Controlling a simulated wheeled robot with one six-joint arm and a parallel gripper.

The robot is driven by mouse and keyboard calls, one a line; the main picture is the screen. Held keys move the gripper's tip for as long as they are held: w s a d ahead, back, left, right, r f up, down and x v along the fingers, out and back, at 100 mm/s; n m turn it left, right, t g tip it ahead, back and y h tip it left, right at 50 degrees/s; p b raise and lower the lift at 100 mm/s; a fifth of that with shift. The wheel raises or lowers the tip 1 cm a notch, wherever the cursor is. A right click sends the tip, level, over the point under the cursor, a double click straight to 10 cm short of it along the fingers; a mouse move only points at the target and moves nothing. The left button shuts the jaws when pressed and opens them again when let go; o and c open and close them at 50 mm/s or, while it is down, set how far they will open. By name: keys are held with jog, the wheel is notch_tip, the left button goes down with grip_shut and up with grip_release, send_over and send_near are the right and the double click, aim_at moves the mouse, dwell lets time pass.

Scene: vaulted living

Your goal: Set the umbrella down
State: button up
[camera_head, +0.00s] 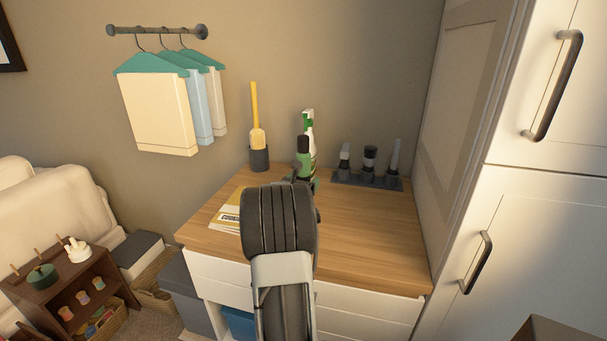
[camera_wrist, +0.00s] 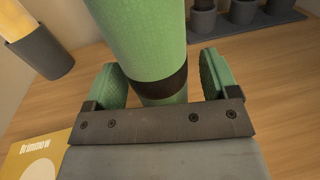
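The umbrella (camera_head: 303,161) is a green, slim, roughly upright cylinder with a dark upper end, above the back of the wooden worktop. In the wrist view the green umbrella (camera_wrist: 150,38) has a dark band and rises between my fingers. My gripper (camera_head: 302,182) is at its lower part. In the wrist view the green-padded fingers of my gripper (camera_wrist: 162,80) are spread on either side of it, with a gap at the right finger. Its lower end is hidden, so I cannot tell whether it touches the wooden worktop (camera_head: 365,235).
A green-and-white bottle (camera_head: 309,126) stands just behind the umbrella. A dark cup with a yellow-handled tool (camera_head: 259,158) is left; a dark rack (camera_head: 367,181) with several items is right. A yellow booklet (camera_head: 226,217) lies front left. The worktop's right front is clear beside a tall white cabinet (camera_head: 535,210).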

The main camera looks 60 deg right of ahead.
jog(key=c, duration=1)
jog(key=shift+c, duration=1.2)
jog(key=shift+r, duration=0.1)
